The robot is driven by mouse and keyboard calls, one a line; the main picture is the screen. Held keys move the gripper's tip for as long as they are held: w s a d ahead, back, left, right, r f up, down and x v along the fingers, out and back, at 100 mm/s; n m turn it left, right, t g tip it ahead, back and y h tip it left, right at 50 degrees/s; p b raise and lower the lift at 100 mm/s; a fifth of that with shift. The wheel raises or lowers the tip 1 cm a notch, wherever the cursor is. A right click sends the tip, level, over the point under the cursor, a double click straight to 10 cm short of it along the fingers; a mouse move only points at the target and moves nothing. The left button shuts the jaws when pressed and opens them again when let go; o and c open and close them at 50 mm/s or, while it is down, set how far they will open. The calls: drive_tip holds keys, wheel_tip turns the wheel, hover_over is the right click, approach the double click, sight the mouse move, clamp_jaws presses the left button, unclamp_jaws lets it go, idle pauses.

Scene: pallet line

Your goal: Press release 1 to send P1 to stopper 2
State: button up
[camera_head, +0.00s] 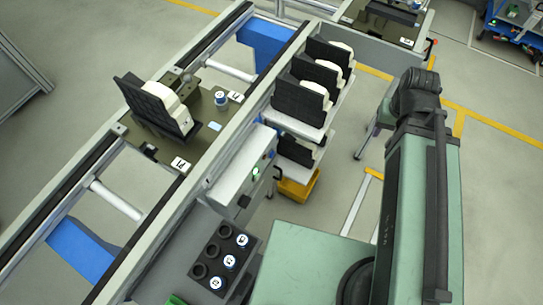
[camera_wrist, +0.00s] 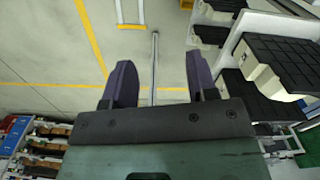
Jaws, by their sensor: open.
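In the head view a dark pallet (camera_head: 205,117) sits on the conveyor at left of centre, carrying a black-and-cream part (camera_head: 160,105). A second dark pallet (camera_head: 372,17) is farther up the line, at the top. My gripper (camera_wrist: 159,64) is open and empty in the wrist view, over floor. The head view does not show its fingers, and no button shows between them.
A rack (camera_head: 300,118) with several black-and-cream parts stands beside the conveyor, above a yellow bin (camera_head: 298,188). A black holder (camera_head: 212,250) with several round pieces is at lower centre. A blue cart (camera_head: 515,25) stands at top right. Open floor lies right of the rack.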

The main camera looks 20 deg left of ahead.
idle(0.4)
clamp_jaws()
idle(1.6)
